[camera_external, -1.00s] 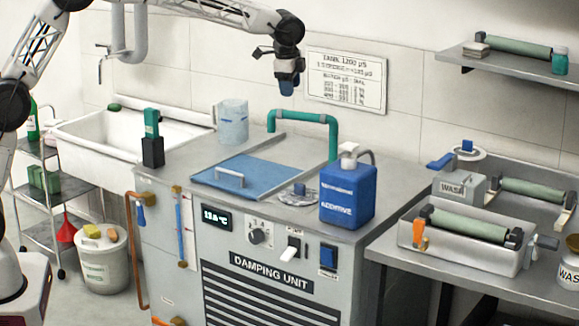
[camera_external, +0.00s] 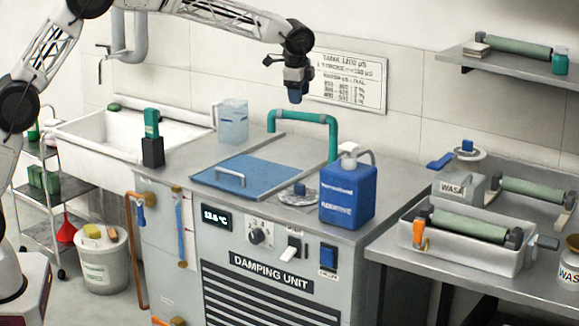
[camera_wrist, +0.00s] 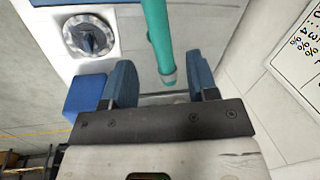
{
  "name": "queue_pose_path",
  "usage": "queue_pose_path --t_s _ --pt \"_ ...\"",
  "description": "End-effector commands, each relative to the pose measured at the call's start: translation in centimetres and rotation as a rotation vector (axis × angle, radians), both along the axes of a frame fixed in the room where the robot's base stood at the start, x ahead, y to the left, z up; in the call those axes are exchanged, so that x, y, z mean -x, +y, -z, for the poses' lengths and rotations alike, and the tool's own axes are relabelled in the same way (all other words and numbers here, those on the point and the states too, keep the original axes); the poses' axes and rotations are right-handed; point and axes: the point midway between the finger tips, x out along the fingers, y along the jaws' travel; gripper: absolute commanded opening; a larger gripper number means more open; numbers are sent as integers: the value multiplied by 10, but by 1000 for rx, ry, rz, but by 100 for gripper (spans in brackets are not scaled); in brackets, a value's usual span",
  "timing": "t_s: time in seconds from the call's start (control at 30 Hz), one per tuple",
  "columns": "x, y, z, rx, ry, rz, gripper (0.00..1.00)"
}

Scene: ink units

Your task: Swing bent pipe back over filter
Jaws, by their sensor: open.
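The green bent pipe (camera_external: 305,117) rises at the back of the damping unit. Its horizontal arm runs left and its short end turns down behind the blue lid, away from the round filter (camera_external: 285,199). The filter has a blue knob and sits in the unit's top, left of the blue jug. My gripper (camera_external: 295,97) is open and empty, pointing down just above the horizontal part of the pipe. In the wrist view, the pipe (camera_wrist: 158,35) runs toward the gap between my blue fingertips (camera_wrist: 163,82), and the filter (camera_wrist: 92,38) shows at upper left.
The blue additive jug (camera_external: 347,195) stands in front of the pipe's upright. The blue lid (camera_external: 255,170) and a clear pitcher (camera_external: 232,122) are to the left. A wall sign (camera_external: 345,80) hangs behind my gripper. Rollers and trays lie on the right bench.

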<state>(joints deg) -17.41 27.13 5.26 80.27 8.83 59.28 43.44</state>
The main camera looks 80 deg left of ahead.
Motion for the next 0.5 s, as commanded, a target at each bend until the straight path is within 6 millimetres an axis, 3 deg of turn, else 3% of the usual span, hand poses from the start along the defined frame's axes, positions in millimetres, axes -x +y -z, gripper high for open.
queue_pose_path --t_s 0.5 --pt "-5 10 56 0 0 0 53"
